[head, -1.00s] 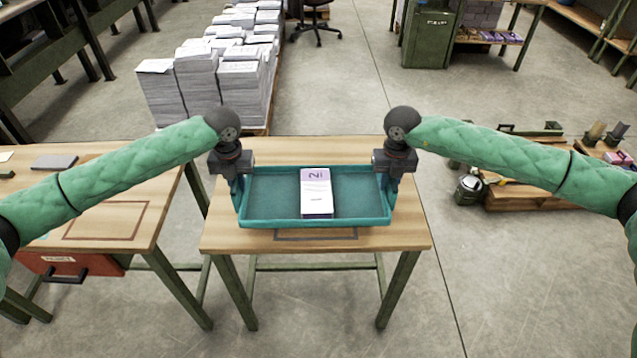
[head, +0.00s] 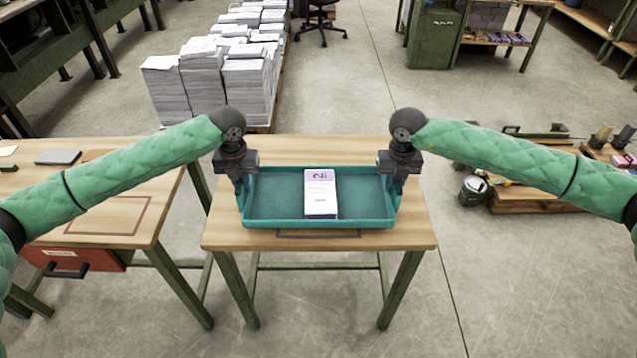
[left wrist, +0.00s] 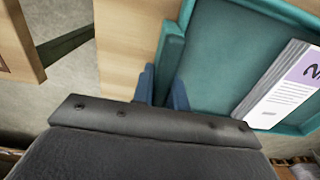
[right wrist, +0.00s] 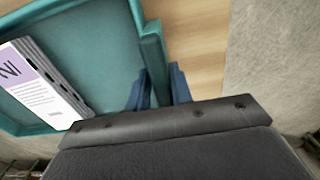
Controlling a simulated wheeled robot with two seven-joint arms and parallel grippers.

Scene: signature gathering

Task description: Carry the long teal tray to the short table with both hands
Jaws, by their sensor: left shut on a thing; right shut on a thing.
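The long teal tray (head: 270,208) is over the short wooden table (head: 415,232) in the middle of the head view, and looks level. I cannot tell whether it touches the tabletop. A stack of white printed sheets with a lilac top (head: 320,195) lies in the tray. My left gripper (head: 240,186) is shut on the tray's left end wall; its blue fingers straddle the wall (left wrist: 170,62) in the left wrist view. My right gripper (head: 394,186) is shut on the right end wall (right wrist: 154,62), also straddled in the right wrist view.
A wooden table with a red drawer (head: 75,262) stands at the left, separated by a narrow gap. Tall paper stacks (head: 215,80) stand behind. A low wooden platform (head: 530,198) and a metal canister (head: 473,190) are on the right floor.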

